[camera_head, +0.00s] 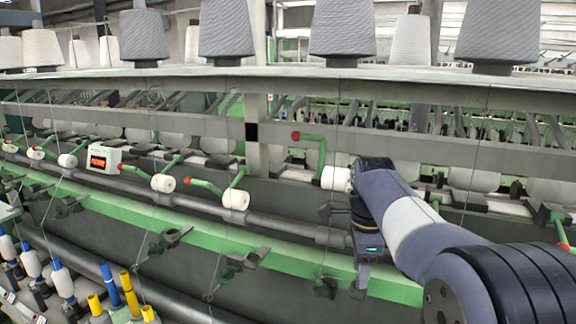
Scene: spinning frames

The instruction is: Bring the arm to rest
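My arm (408,218) reaches in from the lower right, grey-blue with a white band and dark joints. It bends at a dark wrist near the picture's middle. My gripper (361,272) hangs below the wrist, pointing down in front of the machine's green rail (290,260). The fingers are small and dark, and I cannot see whether they are apart or what is between them. A white roll (337,178) shows just left of the wrist; I cannot tell whether they touch.
The spinning frame runs across the view. White rolls on green arms (236,199) line it, and one green arm with a red knob (296,136) stands raised. A display box (103,159) sits at left. Large yarn cones (226,30) stand on the top shelf. Bobbins (62,280) stand at lower left.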

